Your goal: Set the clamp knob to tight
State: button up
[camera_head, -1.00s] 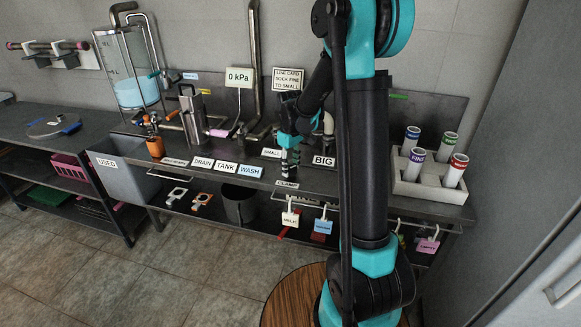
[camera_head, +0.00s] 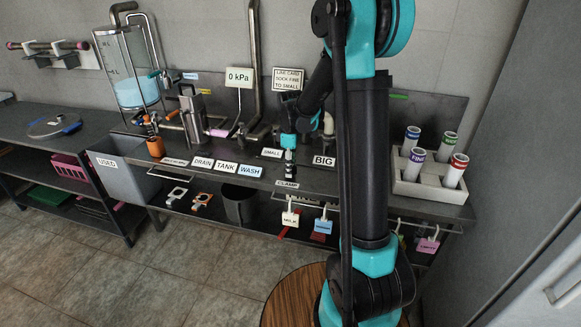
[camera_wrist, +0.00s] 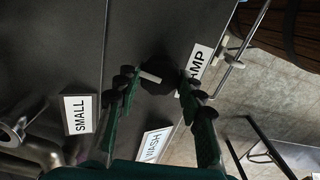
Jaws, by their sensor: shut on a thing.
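The clamp knob (camera_wrist: 160,72) is round and black with a short pale pointer bar (camera_wrist: 150,77), in the upper middle of the wrist view. It sits by the white CLAMP label (camera_wrist: 199,62), which the right finger partly covers. My gripper (camera_wrist: 158,82) is shut on the knob, with one dark finger on each side of it. In the head view my gripper (camera_head: 290,158) points down at the bench's front edge, just above the CLAMP label (camera_head: 287,184). There the fingers hide most of the knob, and I cannot read its setting.
The SMALL label (camera_wrist: 81,114) and WASH label (camera_wrist: 153,145) lie close by on the dark bench. Tags hang from the front rail below. A rack of tubes (camera_head: 430,180) stands to the right. A grey USED bin (camera_head: 125,172) stands to the left.

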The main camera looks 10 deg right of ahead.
jog(key=o, duration=1.2)
jog(key=shift+c, duration=0.2)
notch_tip(320, 180, up, 12)
jog(key=s+d+f+m+t, duration=0.1)
jog(key=s+f+m, duration=0.3)
jog(key=s, duration=0.4)
jog(key=s+d+f+m+t, duration=0.1)
jog(key=s+d+f+m, duration=0.3)
jog(key=s, duration=0.4)
jog(key=s+d+f+m+t, duration=0.2)
jog(key=s+d+f+m, duration=0.1)
jog(key=s+m, duration=0.3)
jog(key=shift+s+f, duration=0.5)
jog(key=shift+s, duration=0.7)
